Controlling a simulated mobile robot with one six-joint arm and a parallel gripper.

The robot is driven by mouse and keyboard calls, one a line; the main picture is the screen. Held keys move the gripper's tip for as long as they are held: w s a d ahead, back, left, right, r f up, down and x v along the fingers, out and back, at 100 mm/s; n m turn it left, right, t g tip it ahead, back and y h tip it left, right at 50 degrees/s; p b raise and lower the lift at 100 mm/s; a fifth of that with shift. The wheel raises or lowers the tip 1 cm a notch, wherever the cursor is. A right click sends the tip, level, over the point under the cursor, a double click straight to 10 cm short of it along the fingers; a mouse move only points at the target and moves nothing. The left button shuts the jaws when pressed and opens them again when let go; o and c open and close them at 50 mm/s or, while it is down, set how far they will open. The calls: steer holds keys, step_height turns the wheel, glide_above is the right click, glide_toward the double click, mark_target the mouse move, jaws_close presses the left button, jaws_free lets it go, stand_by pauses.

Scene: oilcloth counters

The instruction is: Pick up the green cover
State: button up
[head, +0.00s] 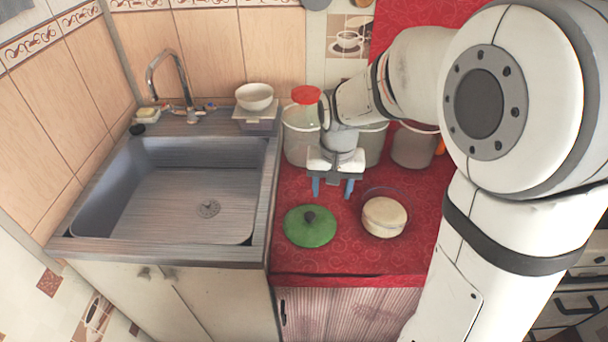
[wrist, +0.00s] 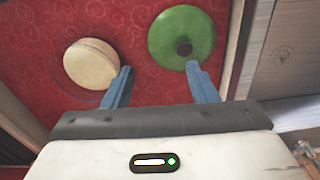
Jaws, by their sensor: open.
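The green cover (head: 311,228) is a round lid with a dark knob, lying flat on the red oilcloth counter near its front edge. My gripper (head: 333,194) is open and empty, above the counter and behind the cover in the head view. In the wrist view the cover (wrist: 178,40) lies ahead of the right finger, whose tip shows near the dark knob. My gripper (wrist: 160,70) has its two blue fingers spread apart there. Nothing is between them.
A round cream-coloured item (head: 384,217) sits in a clear dish right of the cover. Several pale containers (head: 301,141) stand at the back, one with a red top (head: 305,95). A sink (head: 180,205) lies to the left, with a white bowl (head: 254,97) behind it.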

glide_toward(310, 215)
steer(key=shift+d+f+g, duration=0.1)
steer(key=shift+f+g, duration=0.1)
steer(key=shift+g, duration=0.1)
steer(key=shift+f, duration=0.35)
steer(key=f, duration=0.7)
steer(key=shift+w+f, duration=0.25)
steer(key=shift+w, duration=0.05)
steer(key=shift+c, duration=0.4)
jaws_close()
